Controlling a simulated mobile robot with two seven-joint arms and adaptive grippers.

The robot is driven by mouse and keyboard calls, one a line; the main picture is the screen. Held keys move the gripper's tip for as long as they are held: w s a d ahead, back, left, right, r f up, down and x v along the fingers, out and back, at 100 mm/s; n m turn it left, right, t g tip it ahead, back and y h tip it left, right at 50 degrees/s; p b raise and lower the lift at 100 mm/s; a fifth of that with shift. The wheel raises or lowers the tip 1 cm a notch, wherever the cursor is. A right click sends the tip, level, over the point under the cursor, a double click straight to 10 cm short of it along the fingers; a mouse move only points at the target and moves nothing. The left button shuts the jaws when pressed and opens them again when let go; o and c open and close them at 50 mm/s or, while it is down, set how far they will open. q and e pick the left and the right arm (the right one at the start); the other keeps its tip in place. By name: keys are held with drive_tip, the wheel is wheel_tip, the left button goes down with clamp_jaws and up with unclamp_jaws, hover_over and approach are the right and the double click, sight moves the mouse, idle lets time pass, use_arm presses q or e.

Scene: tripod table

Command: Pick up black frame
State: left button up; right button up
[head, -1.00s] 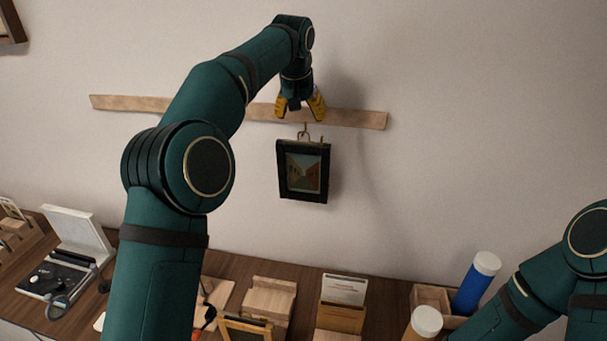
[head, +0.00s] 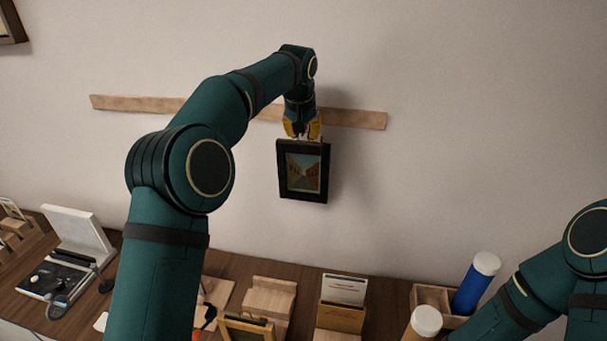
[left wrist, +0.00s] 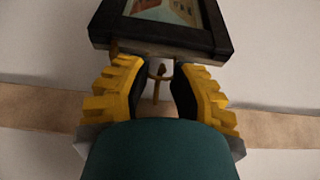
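The black frame (head: 289,193) holds a small painting of a street and hangs against the wall below a wooden rail. My left gripper (head: 303,134) is right at the frame's top edge, pointing down. In the left wrist view, its two yellow-backed fingers (left wrist: 157,72) stand apart on either side of a thin brass hook (left wrist: 158,72), with gaps visible beside the hook. The top edge of the black frame (left wrist: 150,48) is just past the fingertips; whether they touch it is unclear. My right gripper is out of view; only part of that arm shows at lower right.
The wooden rail (head: 360,119) runs along the wall behind my left gripper. Below is a wooden table (head: 240,268) with a wooden block, a card holder (head: 343,297), a blue cylinder (head: 474,286) and another small frame. The wall right of the black frame is bare.

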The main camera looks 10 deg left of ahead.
use_arm(q)
clamp_jaws()
drive_tip(key=shift+r, duration=0.1)
